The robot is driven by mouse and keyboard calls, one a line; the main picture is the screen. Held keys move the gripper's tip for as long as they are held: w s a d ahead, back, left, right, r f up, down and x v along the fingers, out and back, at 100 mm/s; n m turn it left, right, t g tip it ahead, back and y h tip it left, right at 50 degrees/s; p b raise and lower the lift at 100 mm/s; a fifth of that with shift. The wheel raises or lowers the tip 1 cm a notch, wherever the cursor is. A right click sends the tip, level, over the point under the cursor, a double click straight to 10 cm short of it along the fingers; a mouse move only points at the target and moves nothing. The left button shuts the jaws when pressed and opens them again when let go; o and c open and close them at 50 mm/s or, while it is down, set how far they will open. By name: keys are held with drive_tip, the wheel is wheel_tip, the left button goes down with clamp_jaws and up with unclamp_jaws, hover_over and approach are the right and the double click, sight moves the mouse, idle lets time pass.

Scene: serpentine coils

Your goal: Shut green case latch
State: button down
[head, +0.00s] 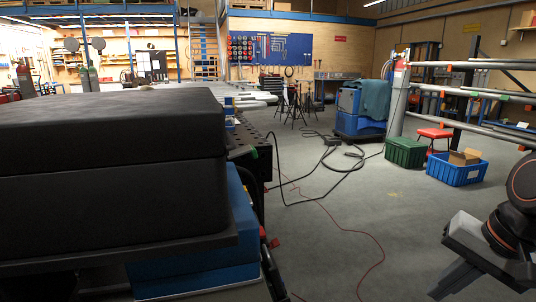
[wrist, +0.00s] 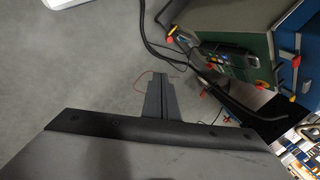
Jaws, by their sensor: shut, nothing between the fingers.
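A dark green case (head: 405,152) sits on the floor at the right of the head view, beside a blue crate. Its latch is too small to make out. My gripper (wrist: 155,82) points up the middle of the wrist view with its dark fingers together and nothing between them. It is over bare grey floor and apart from everything. In the wrist view, a green surface (wrist: 236,22) with a dark keyed device on it stands to the upper right. I cannot tell whether it belongs to the case. My arm shows at the lower right of the head view, far nearer than the case.
A large black box (head: 110,140) on a blue base fills the left. The blue crate (head: 455,176) holds a cardboard box. A red stool (head: 434,134) and a pipe rack (head: 480,93) stand near the case. Black hoses (head: 325,180) and a red cable cross the open floor.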

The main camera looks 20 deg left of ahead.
drive_tip(key=w+a+r+m+g+y, duration=0.3)
drive_tip(key=w+a+r, duration=0.3)
drive_tip(key=a+r, duration=0.5)
drive_tip(key=w+a+r+m+g+y, duration=0.3)
drive_tip(key=a+r, duration=0.7)
drive_tip(key=a, duration=0.6)
drive_tip(key=w+m+g, duration=0.1)
drive_tip(key=w+g, duration=0.1)
drive_tip(key=w, duration=0.1)
drive_tip(key=shift+w+a+r+g, duration=0.15)
drive_tip(key=shift+a+r+g, duration=0.15)
drive_tip(key=shift+r, duration=0.1)
drive_tip(key=s+a+f, duration=0.1)
drive_tip(key=s+a, duration=0.4)
drive_tip(key=a, duration=0.2)
drive_tip(key=shift+a+f, duration=0.4)
